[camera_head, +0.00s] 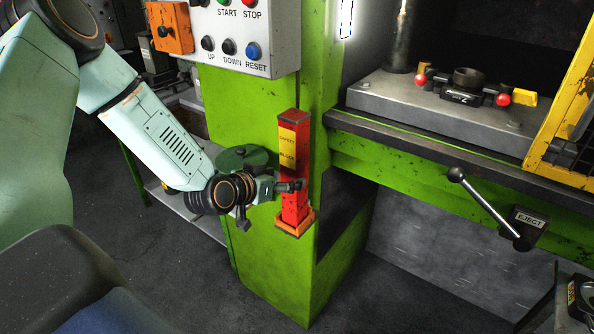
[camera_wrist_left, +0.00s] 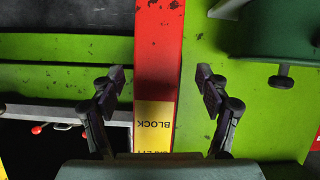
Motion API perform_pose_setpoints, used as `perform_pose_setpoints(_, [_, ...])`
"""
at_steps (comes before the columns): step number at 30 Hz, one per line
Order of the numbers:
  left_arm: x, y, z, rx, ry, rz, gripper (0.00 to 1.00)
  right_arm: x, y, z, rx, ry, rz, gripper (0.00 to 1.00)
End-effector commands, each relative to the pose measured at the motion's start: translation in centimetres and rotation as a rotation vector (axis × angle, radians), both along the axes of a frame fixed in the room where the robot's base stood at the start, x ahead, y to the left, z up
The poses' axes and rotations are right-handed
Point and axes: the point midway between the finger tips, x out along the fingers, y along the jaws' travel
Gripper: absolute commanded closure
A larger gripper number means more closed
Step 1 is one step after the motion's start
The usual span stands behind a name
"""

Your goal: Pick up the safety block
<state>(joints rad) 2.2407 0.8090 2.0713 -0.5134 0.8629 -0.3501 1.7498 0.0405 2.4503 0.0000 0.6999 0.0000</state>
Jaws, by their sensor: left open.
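The safety block (camera_head: 294,165) is a tall red bar with a yellow label, standing upright in an orange holder (camera_head: 294,222) on the green press column. My left gripper (camera_head: 292,186) is at the block's lower half in the head view. In the left wrist view the block (camera_wrist_left: 157,60) runs between the two open fingers of my left gripper (camera_wrist_left: 162,88), with its yellow label toward the palm. A gap shows on both sides between fingers and block. My right gripper is not in view.
A control panel (camera_head: 243,30) with buttons is above on the column. A green round part (camera_head: 241,157) sits just behind my left wrist. The press bed (camera_head: 430,105), an eject lever (camera_head: 485,205) and a yellow guard (camera_head: 570,100) are at the right.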

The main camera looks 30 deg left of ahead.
Motion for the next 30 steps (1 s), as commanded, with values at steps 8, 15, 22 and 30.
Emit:
perform_pose_setpoints(8, [0.1,0.0,0.7,0.071,-0.039,-0.042,0.25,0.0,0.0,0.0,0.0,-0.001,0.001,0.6])
perform_pose_setpoints(15, [1.4,-0.1,-0.1,0.09,-0.039,-0.05,0.25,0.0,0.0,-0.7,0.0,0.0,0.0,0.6])
perform_pose_setpoints(22, [2.6,-0.3,-0.6,0.087,-0.04,-0.049,0.25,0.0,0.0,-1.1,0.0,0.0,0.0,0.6])
perform_pose_setpoints(30, [5.0,-1.1,-2.5,0.089,-0.038,-0.051,0.25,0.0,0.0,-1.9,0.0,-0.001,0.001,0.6])
